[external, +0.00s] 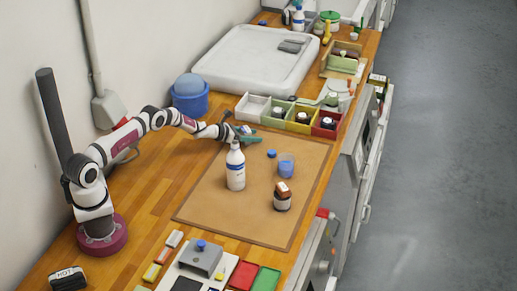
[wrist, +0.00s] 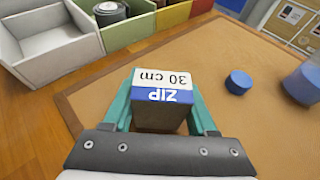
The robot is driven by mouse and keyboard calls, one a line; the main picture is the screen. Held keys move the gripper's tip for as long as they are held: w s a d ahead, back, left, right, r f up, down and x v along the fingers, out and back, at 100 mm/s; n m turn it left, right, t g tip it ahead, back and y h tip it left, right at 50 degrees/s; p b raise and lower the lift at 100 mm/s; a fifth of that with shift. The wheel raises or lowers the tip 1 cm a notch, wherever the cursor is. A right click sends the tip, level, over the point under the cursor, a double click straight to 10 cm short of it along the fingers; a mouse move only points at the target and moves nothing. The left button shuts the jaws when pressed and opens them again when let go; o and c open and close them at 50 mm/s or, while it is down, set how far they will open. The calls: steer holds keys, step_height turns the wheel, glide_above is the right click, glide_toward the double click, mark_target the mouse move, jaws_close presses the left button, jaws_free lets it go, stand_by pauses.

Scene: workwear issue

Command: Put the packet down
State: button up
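The packet (wrist: 164,80) is a small box with a white and blue end printed "30 cm" and "ZIP", upside down in the wrist view. My gripper (wrist: 161,98) has its two teal fingers against the packet's sides, shut on it. In the external view my gripper (external: 249,138) is over the far left part of the brown mat (external: 205,199), behind the white bottle. The packet is small and partly hidden there. I cannot tell how high it is above the mat.
A white bottle (external: 235,170), blue cup (external: 286,165), blue cap (external: 271,153) and brown jar (external: 282,197) stand on the mat. A row of coloured bins (external: 252,108) lies just beyond. The mat's near left part is clear.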

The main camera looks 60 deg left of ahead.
steer(key=o, duration=0.4)
steer(key=shift+s+r, duration=0.1)
steer(key=shift+r, duration=0.1)
steer(key=v, duration=1.1)
steer(key=shift+s+r, duration=0.25)
steer(key=shift+s, duration=0.1)
